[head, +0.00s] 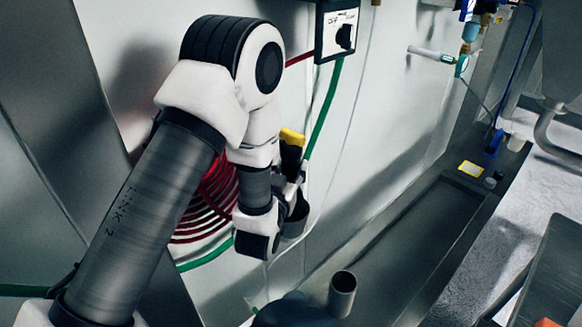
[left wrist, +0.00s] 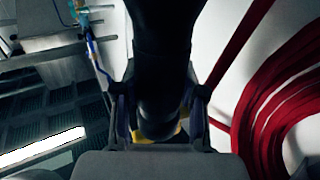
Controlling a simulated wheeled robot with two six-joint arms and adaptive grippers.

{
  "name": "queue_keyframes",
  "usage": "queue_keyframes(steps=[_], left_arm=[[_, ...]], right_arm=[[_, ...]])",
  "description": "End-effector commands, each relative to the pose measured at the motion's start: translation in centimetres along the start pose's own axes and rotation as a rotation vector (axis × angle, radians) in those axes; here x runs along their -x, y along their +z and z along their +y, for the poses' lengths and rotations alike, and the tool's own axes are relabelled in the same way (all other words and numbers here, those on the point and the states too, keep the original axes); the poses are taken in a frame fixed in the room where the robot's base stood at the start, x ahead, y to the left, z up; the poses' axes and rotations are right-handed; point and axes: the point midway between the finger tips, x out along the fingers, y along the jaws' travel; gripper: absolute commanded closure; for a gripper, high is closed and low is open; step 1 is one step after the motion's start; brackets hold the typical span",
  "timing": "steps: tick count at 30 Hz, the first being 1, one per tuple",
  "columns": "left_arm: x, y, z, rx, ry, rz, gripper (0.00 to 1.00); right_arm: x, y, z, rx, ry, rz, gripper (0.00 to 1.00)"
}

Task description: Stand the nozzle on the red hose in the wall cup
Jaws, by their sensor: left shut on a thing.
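My left gripper (head: 289,182) is close to the white wall. It is shut on the nozzle, whose black body (left wrist: 160,60) fills the space between the fingers in the left wrist view (left wrist: 158,106). A yellow part (head: 292,137) shows just above the gripper in the head view. A grey metal cup (head: 297,222) shows just below the gripper, partly hidden by my wrist. I cannot tell whether the nozzle's lower end is inside it. The red hose (head: 208,213) hangs in a coil behind my arm and fills the right of the left wrist view (left wrist: 262,100). My right gripper is out of view.
An open metal cylinder (head: 343,292) stands at the bottom. A long trough (head: 410,240) runs along the wall to the right. Blue-handled fittings (head: 494,143) are farther right.

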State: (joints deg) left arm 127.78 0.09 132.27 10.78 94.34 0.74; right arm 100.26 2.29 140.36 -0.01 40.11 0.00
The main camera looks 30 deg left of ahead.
Motion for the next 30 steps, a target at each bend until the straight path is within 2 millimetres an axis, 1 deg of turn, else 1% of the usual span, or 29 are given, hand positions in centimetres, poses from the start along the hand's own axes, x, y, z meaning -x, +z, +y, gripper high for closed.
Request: queue_keyframes(steps=[1,15,20,30], left_arm=[[0.0,0.8,0.0,0.000,0.000,0.002,1.00],[0.0,5.0,0.0,0.000,0.000,0.002,1.00],[0.0,5.6,0.0,0.000,0.000,0.002,1.00],[0.0,5.6,0.0,0.000,0.000,0.002,1.00]], right_arm=[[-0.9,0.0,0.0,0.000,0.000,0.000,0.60],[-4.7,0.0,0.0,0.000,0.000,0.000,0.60],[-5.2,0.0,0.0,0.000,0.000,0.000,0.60],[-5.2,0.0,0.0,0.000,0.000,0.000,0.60]])
